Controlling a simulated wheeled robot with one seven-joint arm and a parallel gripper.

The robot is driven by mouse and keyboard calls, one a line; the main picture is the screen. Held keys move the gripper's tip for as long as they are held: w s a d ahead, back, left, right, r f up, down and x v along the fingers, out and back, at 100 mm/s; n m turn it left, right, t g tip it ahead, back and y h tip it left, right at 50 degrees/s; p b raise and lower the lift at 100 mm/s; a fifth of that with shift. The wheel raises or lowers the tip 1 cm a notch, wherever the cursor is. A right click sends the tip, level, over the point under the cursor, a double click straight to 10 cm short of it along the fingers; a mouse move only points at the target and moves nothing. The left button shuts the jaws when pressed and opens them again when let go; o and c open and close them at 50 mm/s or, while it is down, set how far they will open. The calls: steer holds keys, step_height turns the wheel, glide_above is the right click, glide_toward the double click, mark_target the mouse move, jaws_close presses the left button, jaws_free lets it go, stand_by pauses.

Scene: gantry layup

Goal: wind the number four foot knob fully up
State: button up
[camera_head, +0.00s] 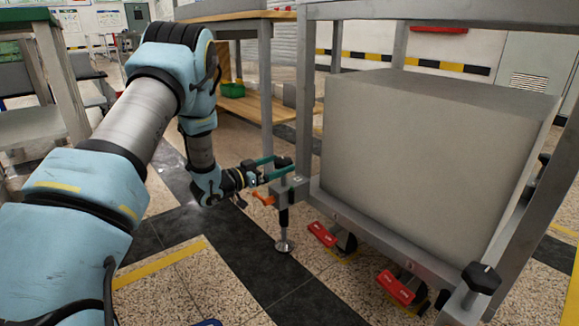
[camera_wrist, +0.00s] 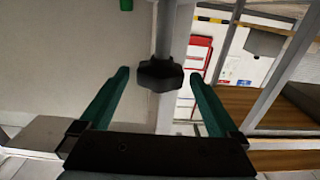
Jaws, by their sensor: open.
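My gripper (camera_head: 284,164) has its two teal fingers spread on either side of a dark foot knob (camera_head: 283,161) at the near left corner of the grey frame. In the wrist view the black lobed knob (camera_wrist: 160,75) sits between the fingertips (camera_wrist: 159,73), with a gap on each side. Below the knob, a threaded foot with a round metal pad (camera_head: 284,246) is at the floor. I cannot read a number on this corner. A second black knob (camera_head: 482,278) is at the frame's front right corner.
A large grey block (camera_head: 430,150) fills the frame just right of the gripper. An orange lever (camera_head: 263,199) sticks out below the fingers. Red-pedalled casters (camera_head: 322,234) (camera_head: 396,287) are under the frame. Open floor (camera_head: 180,280) lies in front.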

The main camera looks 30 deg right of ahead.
mark_target(283, 159)
steer(key=shift+w+d+b, duration=0.25)
steer(key=shift+d+b, duration=0.15)
steer(key=shift+d, duration=0.85)
steer(key=shift+w+d+b, duration=0.25)
steer(key=shift+d+b, duration=0.15)
steer(key=shift+d, duration=0.85)
steer(key=c, duration=1.4)
steer(key=shift+o, duration=0.2)
steer(key=shift+n+t, duration=0.3)
